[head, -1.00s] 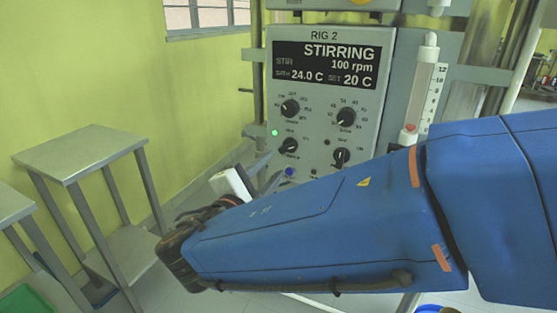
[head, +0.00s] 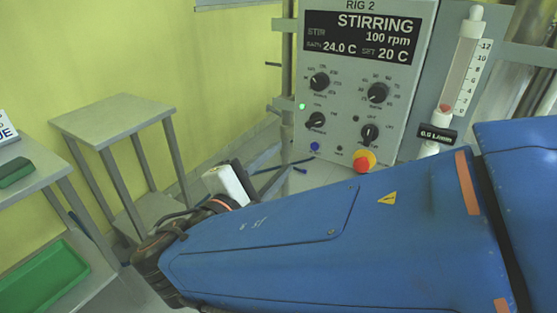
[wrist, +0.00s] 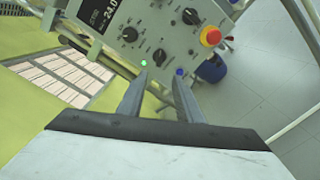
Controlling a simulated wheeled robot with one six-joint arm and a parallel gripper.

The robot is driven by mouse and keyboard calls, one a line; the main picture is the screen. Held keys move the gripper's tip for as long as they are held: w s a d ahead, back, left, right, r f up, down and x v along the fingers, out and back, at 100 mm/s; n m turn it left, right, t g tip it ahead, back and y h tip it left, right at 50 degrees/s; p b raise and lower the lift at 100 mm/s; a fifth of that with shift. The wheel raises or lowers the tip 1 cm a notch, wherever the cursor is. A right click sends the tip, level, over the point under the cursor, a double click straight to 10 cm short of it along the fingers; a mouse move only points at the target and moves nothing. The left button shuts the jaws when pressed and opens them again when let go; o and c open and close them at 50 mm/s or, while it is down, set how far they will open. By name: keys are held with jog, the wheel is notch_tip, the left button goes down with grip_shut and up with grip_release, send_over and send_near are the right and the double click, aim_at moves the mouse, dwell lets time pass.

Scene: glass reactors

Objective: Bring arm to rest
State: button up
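My blue arm (head: 300,245) stretches across the lower part of the head view, reaching in from the right. My gripper (head: 290,173) is at its far end, in front of and below the RIG 2 control panel (head: 352,70). In the wrist view my gripper (wrist: 160,85) shows two grey fingers apart, with nothing between them. The panel (wrist: 150,25) lies beyond the fingertips, tilted in that view; I see no contact with it.
A grey table (head: 115,118) stands at the left by the yellow wall. Another table (head: 25,160) holds a green block (head: 15,172), with a green tray (head: 45,275) below. A red emergency button (head: 364,161) and a glass flow tube (head: 462,60) are near my arm.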

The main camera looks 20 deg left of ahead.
jog(key=w+d+f+m+g+h, duration=0.2)
jog(key=w+d+m+g, duration=0.15)
jog(key=d, duration=0.65)
jog(key=w+d+f+m+g+h, duration=0.2)
jog(key=w+d+g, duration=0.15)
jog(key=d, duration=0.65)
jog(key=w+d+f+m+g+h, duration=0.2)
jog(key=w+d+m, duration=0.15)
jog(key=d, duration=0.65)
jog(key=s+d+f+m+g+y, duration=0.2)
jog(key=s+d+f+m+y, duration=0.1)
jog(key=s+d+m, duration=0.4)
jog(key=s+d+f+m+g+y, duration=0.2)
jog(key=s+d+f+m+y, duration=0.2)
jog(key=d, duration=0.9)
jog(key=shift+s+d+f+m, duration=0.3)
jog(key=shift+s+f+m, duration=0.5)
jog(key=shift+s+m, duration=0.65)
jog(key=shift+a, duration=0.15)
